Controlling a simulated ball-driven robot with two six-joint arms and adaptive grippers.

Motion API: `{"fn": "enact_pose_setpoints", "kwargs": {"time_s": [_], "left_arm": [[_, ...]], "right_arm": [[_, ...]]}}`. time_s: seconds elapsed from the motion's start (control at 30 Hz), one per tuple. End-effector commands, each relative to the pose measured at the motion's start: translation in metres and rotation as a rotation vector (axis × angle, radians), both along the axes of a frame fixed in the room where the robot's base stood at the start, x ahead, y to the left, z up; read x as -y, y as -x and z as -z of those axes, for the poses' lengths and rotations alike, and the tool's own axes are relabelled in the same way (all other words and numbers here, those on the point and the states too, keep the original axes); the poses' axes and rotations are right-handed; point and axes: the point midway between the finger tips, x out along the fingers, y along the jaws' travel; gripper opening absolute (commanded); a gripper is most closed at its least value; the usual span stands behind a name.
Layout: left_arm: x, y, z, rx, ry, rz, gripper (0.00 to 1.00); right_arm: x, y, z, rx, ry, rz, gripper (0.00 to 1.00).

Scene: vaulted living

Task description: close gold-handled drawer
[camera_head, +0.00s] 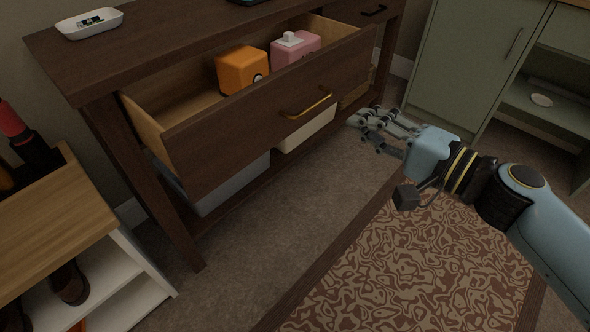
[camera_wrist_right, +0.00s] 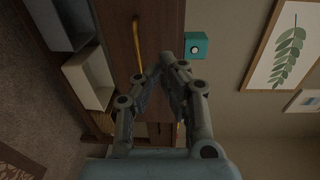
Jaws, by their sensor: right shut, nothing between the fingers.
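The gold-handled drawer (camera_head: 262,124) of the dark brown console stands open in the head view. Its gold handle (camera_head: 307,104) is on the front face. An orange cube-shaped item (camera_head: 240,69) and a pink one (camera_head: 295,47) sit inside. My right gripper (camera_head: 352,122) is shut and empty, to the right of the handle and in front of the console. In the right wrist view its fingertips (camera_wrist_right: 162,64) meet close to the gold handle (camera_wrist_right: 138,48), with no clear contact. My left gripper is not in view.
A white tray (camera_head: 89,23) rests on the console top (camera_head: 170,40). Bins stand on its lower shelf. A wooden-topped shoe rack (camera_head: 55,228) is at left, a patterned rug (camera_head: 415,265) at lower right, a green cabinet (camera_head: 470,60) behind. Bare carpet lies before the drawer.

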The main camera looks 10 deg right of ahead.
Motion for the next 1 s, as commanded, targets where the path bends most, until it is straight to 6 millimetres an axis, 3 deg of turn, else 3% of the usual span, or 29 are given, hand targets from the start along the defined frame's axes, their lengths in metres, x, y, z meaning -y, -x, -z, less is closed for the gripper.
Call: {"fn": "enact_pose_setpoints", "kwargs": {"time_s": [0.03,0.2,0.47,1.0], "left_arm": [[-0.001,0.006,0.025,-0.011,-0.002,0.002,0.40],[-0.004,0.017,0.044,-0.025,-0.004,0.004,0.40],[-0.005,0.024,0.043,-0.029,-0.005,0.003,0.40],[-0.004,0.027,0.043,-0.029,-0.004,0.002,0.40]], "right_arm": [[-0.002,-0.002,0.007,0.027,-0.031,-0.011,0.00],[-0.001,-0.007,0.014,0.051,-0.030,-0.020,0.00],[-0.012,-0.024,0.010,0.057,-0.031,-0.017,0.00],[-0.074,-0.107,0.012,0.052,-0.029,-0.019,0.00]]}}
